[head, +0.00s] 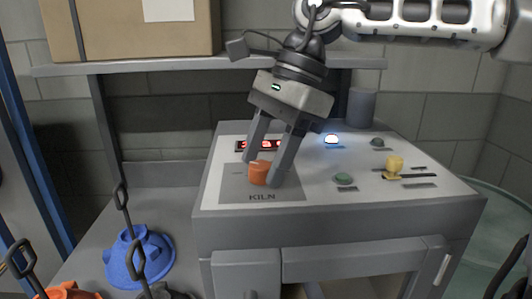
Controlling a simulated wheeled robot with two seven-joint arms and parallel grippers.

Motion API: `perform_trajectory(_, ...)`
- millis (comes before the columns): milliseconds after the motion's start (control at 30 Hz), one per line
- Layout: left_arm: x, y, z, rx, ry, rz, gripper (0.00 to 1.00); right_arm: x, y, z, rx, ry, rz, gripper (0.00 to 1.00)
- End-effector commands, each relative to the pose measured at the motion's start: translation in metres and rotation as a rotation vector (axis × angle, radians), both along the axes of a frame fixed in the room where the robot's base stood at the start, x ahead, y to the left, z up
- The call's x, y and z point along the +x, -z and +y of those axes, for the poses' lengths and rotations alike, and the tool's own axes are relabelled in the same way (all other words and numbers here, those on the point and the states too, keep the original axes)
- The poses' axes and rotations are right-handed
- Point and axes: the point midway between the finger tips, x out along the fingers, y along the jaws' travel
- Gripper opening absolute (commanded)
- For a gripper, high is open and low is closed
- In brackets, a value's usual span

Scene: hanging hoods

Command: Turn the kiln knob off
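The kiln knob (259,173) is a short orange cylinder on a grey panel marked KILN (230,188), on the sloped top of a grey console (330,232). My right gripper (263,176) comes down from above, with one finger on each side of the knob. The right finger is close beside it; I cannot tell whether both fingers touch it. A red-lit display (240,146) sits behind the knob, partly hidden by the fingers. My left gripper does not show.
A shelf (130,67) with a cardboard box (130,28) is above.

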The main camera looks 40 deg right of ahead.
Motion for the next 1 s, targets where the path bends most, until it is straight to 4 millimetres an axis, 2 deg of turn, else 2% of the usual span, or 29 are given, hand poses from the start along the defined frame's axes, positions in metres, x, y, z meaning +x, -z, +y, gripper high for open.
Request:
perform_trajectory(300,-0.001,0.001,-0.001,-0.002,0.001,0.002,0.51,0.0,-0.001,-0.001,0.0,0.001,0.002,0.51)
perform_trajectory(467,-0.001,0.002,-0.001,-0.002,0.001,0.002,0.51,-0.001,-0.017,-0.007,0.0,0.002,-0.002,0.51)
perform_trajectory(800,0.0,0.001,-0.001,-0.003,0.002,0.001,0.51,-0.007,-0.092,-0.037,0.001,0.004,-0.005,0.51)
perform_trajectory(1000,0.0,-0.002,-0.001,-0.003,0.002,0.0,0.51,-0.011,-0.128,-0.052,0.0,0.002,-0.002,0.51)
